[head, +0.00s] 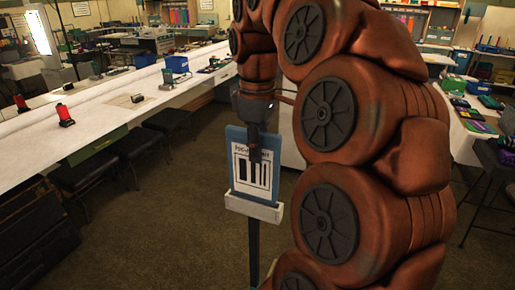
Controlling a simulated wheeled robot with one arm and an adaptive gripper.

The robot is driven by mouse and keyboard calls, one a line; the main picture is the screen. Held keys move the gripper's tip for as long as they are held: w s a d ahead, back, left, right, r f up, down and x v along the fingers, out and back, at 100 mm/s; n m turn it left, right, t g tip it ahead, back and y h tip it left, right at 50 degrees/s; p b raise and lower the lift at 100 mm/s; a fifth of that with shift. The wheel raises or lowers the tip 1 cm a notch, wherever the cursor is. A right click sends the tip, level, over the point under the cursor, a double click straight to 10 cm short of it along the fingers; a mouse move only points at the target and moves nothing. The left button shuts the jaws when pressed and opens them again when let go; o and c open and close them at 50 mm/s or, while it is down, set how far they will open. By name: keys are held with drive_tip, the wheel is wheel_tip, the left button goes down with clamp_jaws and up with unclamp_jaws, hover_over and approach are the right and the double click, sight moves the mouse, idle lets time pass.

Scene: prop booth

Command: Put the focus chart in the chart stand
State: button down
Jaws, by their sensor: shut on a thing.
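The focus chart (240,183) is a blue-edged board with a white printed sheet and dark bars. It is upright, tilted slightly in the picture. My gripper (255,155) points down and is shut on the chart's upper part, its dark fingers covering some of the print. The chart stand (254,209) has a pale ledge on a thin dark post. The chart's lower edge meets the ledge in the picture and is hidden by it. I cannot tell whether it rests in the ledge or is just behind it.
A long white table (110,110) with a red device (64,115) and small gear runs along the left. Dark stools (88,172) stand under its edge. Another table with colored items (470,115) is at the right. Brown floor around the stand is clear.

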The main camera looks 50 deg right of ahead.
drive_tip(key=shift+f+b, duration=0.3)
drive_tip(key=shift+f, duration=0.5)
drive_tip(key=shift+f+b, duration=0.25)
drive_tip(key=shift+b, duration=0.2)
idle(0.4)
drive_tip(key=shift+f+b, duration=0.45)
drive_tip(key=shift+f, duration=0.25)
drive_tip(key=c, duration=1.1)
unclamp_jaws()
drive_tip(key=shift+o, duration=0.2)
